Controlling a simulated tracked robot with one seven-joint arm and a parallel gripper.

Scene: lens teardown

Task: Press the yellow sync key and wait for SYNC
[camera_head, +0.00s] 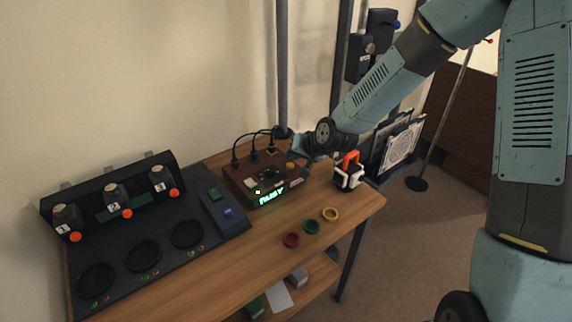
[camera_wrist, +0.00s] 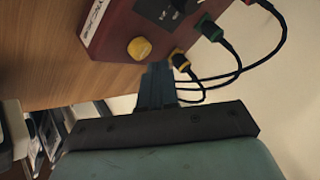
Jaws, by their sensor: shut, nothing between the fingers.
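A dark red box (camera_head: 252,181) stands on the wooden table with a lit green display (camera_head: 271,196) on its front; the letters seem to read BUSY. The yellow sync key (camera_head: 290,166) is on its top at the right; it shows in the wrist view as a round yellow button (camera_wrist: 139,48). My gripper (camera_head: 306,172) is shut and empty, close beside the key on the box's right side. In the wrist view its fingertips (camera_wrist: 158,68) lie just below and right of the key, with a visible gap in the picture. I cannot tell their height above it.
Black cables (camera_head: 254,140) plug into the box's back. A white and orange item (camera_head: 348,172) stands right of my gripper. Red (camera_head: 291,240), green (camera_head: 312,227) and yellow (camera_head: 330,214) rings lie in front. A dark panel (camera_head: 205,250) with round wells fills the left.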

